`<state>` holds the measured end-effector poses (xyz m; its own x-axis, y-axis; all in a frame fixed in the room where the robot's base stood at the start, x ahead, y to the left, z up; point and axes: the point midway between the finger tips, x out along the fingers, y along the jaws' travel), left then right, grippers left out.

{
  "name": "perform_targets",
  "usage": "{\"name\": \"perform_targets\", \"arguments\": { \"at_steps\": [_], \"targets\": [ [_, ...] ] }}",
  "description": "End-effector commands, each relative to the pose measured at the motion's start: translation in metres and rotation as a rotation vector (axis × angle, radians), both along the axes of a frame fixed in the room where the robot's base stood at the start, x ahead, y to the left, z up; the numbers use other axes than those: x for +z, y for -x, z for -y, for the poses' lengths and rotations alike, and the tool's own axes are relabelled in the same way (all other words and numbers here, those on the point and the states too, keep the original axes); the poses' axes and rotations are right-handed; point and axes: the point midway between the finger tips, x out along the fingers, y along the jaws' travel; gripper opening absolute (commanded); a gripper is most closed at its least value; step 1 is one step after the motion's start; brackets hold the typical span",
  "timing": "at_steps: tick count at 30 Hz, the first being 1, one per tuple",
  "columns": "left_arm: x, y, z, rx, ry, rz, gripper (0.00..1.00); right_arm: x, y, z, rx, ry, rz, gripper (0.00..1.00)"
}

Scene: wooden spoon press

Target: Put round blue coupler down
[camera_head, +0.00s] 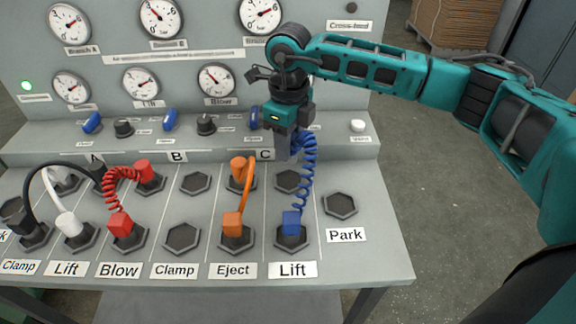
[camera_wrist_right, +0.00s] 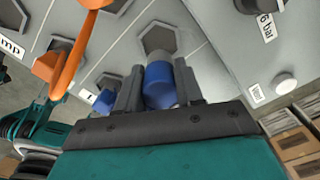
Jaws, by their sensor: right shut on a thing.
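My right gripper (camera_head: 284,150) points down over the upper socket at C (camera_head: 288,181), a little above it in the head view. It is shut on the round blue coupler (camera_wrist_right: 160,88), which sits between the two fingers in the right wrist view. In the head view the fingers mostly hide this coupler. A coiled blue hose (camera_head: 307,170) runs down to the square blue coupler (camera_head: 291,222) in the socket labelled Lift. In the wrist view an empty hexagonal socket (camera_wrist_right: 157,38) lies just beyond the held coupler.
An orange hose (camera_head: 247,190) joins two orange couplers just left. Red, white and black hoses fill sockets further left. The Park socket (camera_head: 340,205) at right is empty. Blue and black knobs and gauges line the panel (camera_head: 225,58) behind.

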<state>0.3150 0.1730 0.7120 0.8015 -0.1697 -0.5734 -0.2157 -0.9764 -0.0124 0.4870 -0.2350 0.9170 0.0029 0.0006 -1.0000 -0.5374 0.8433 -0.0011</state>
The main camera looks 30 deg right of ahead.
Motion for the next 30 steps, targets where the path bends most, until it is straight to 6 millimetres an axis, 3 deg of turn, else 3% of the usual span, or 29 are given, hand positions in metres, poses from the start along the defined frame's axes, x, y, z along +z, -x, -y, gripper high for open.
{"name": "perform_targets", "arguments": {
  "at_steps": [16, 28, 29, 30],
  "targets": [
    [0.001, -0.005, 0.001, -0.003, 0.002, 0.011, 0.43, -0.064, 0.0, 0.0, 0.0, 0.001, -0.001, 0.03],
    [-0.003, -0.003, 0.0, -0.002, 0.002, 0.007, 0.43, -0.07, 0.0, 0.0, 0.001, -0.001, 0.001, 0.03],
    [-0.001, -0.003, 0.0, -0.002, 0.002, 0.007, 0.43, -0.07, 0.0, 0.0, 0.001, -0.001, 0.001, 0.38],
    [-0.001, -0.003, 0.0, -0.002, 0.002, 0.007, 0.43, -0.069, 0.0, 0.0, 0.0, -0.001, 0.001, 0.42]
  ]
}}
